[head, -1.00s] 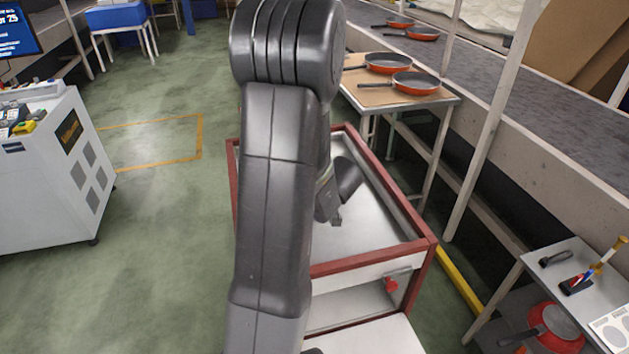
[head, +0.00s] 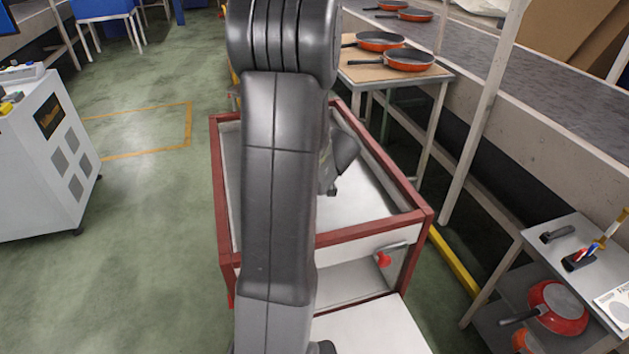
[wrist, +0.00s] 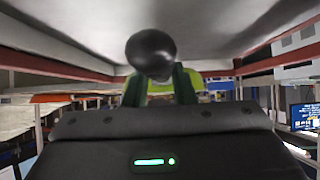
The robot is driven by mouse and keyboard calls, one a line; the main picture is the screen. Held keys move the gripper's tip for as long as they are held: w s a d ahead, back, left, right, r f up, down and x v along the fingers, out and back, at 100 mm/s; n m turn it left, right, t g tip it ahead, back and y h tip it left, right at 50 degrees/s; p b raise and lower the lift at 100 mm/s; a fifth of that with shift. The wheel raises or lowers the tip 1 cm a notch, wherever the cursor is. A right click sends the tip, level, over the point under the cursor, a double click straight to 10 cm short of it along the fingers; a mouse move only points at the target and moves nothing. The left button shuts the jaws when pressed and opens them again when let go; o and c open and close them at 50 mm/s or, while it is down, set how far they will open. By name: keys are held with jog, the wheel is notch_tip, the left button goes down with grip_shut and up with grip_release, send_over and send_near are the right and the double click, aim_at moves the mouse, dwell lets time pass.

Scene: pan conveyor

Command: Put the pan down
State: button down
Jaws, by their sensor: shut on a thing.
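My gripper (wrist: 160,88) is shut on a dark, rounded piece that looks like the end of a pan handle (wrist: 151,52). Its two green fingers stand on either side below that dark end in the wrist view. The rest of the held pan is not visible; my arm covers much of the head view. In the head view, part of my gripper (head: 331,180) shows beside my arm, over the red-framed cart (head: 424,218) with its pale tray. I cannot tell whether the pan touches the tray.
Orange pans (head: 408,60) rest on a side table (head: 440,76) beside the conveyor (head: 520,84). A red pan (head: 557,307) lies on a lower shelf at right, under a small table (head: 580,236) with tools. A white cabinet (head: 45,165) stands at left. Green floor between is clear.

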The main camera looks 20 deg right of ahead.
notch_tip(320, 180, down, 6)
jog(key=b, duration=0.3)
jog(key=shift+f, duration=0.2)
jog(key=c, duration=1.2)
grip_release()
jog(key=p+v, duration=0.4)
jog(key=v, duration=0.8)
jog(key=shift+p, duration=0.3)
jog(key=shift+r, duration=0.1)
